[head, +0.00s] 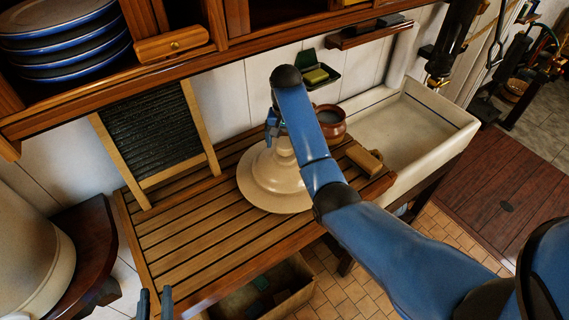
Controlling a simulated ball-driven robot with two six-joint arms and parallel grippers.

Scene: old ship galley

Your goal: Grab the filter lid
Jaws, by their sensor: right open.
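The cream, domed filter lid (268,193) lies on the slatted wooden draining board, wide rim down. My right arm reaches in from the right and passes in front of the lid, hiding its right side and part of its top. My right gripper (271,128) is open at the lid's top, its fingers pointing down and partly hidden by my arm. I cannot tell whether it touches the lid. My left gripper (155,303) shows at the bottom edge with two fingertips apart, open and empty, away from the lid.
A brown pot (331,122) and a wooden-backed brush (364,159) lie right of the lid, beside the white sink (440,113). A ribbed washboard (150,137) leans on the wall. A large cream vessel (30,255) stands left. Shelves with plates (65,45) overhang. The board's front left is clear.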

